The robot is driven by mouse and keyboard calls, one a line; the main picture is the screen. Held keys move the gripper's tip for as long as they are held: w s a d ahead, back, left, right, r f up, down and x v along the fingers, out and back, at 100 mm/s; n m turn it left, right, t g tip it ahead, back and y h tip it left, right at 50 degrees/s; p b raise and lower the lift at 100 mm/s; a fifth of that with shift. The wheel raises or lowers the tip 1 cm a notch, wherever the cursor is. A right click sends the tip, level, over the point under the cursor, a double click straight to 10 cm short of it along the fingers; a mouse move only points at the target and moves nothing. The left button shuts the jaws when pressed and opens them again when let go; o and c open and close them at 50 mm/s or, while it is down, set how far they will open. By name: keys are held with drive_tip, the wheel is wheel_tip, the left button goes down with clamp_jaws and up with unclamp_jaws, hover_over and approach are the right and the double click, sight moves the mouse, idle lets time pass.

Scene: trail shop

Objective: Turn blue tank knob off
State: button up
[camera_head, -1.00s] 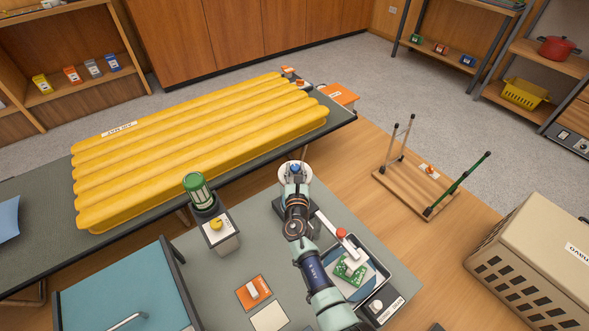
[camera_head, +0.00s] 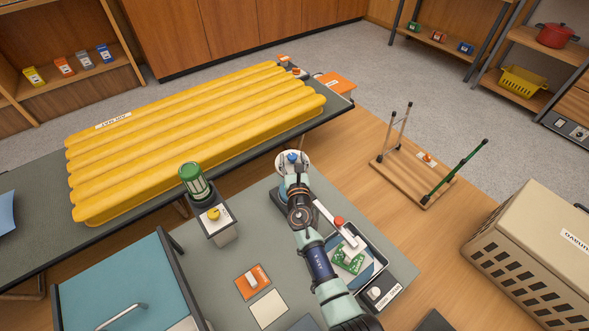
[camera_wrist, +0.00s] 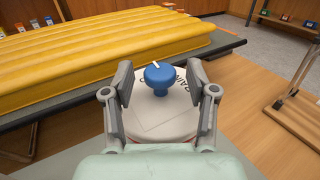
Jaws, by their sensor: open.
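The blue tank knob (camera_wrist: 159,73) stands up from the white round top (camera_wrist: 160,112) of the tank and has a white mark on it. Lettering on the top is partly hidden behind the knob. In the wrist view my gripper (camera_wrist: 160,82) is open, with one finger left and one right of the knob. Gaps show on both sides, so the fingers do not touch it. In the head view the knob (camera_head: 292,157) shows just beyond my gripper (camera_head: 293,170), and my arm hides most of the tank body.
A yellow air mat (camera_head: 200,140) lies on the long table behind the tank. A green-topped lantern-like device (camera_head: 194,180) and a box with a yellow knob (camera_head: 214,213) stand to the left.

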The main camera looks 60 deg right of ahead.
drive_tip(key=v, duration=1.1)
drive_tip(key=shift+s+a, duration=0.25)
drive_tip(key=shift+f, duration=0.1)
